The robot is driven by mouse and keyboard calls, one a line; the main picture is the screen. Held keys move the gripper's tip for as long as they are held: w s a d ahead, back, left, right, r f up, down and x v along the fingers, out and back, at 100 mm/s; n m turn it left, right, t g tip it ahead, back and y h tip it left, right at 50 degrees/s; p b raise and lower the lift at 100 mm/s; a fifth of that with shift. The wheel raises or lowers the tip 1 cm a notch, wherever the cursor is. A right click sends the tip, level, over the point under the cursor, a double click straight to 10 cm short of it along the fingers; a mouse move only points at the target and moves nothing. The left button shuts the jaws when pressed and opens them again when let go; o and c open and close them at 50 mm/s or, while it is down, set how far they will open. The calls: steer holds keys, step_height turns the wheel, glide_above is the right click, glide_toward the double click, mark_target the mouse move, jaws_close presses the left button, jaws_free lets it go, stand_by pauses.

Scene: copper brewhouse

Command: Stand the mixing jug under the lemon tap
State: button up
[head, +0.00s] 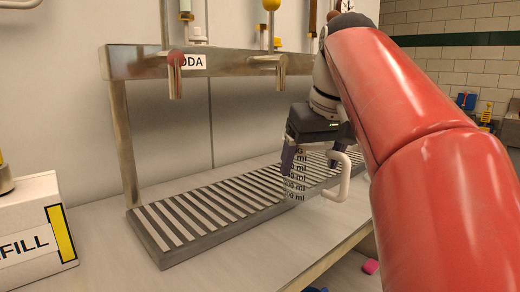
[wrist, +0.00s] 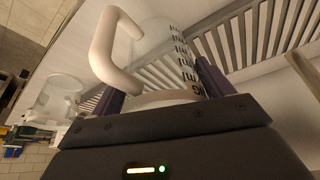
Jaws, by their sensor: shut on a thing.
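The mixing jug (head: 297,178) is clear, with black ml marks and a white handle (head: 342,182). My gripper (head: 310,157) is shut on it, fingers on either side near the rim. The jug is upright or nearly so, over or at the front of the slatted drip tray (head: 190,245); I cannot tell whether it touches. In the wrist view the jug (wrist: 160,38) is between the dark fingers, its handle toward the left. A tap with a yellow ball top (head: 270,5) has its spout (head: 270,68) left of and above the jug. No lemon label is readable.
The metal rail (head: 140,62) carries a partly hidden soda sign (head: 194,62) beside another spout (head: 176,82). A post (head: 122,140) supports its left end. A white refill box (head: 30,240) stands at left. The wrist view shows another clear vessel (wrist: 60,95). The tray's left half is bare.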

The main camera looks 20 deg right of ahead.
steer(key=w+p, duration=0.1)
steer(key=w, duration=0.8)
steer(key=w+p, duration=0.1)
steer(key=w, duration=0.3)
steer(key=shift+w+f+p, duration=0.15)
steer(key=shift+f+p, duration=0.15)
steer(key=shift+f, duration=0.05)
steer(key=shift+f, duration=0.2)
steer(key=o, duration=1.3)
steer(key=shift+c, duration=0.2)
steer(key=shift+r, duration=0.15)
steer(key=v, duration=0.7)
steer(key=shift+r, duration=0.35)
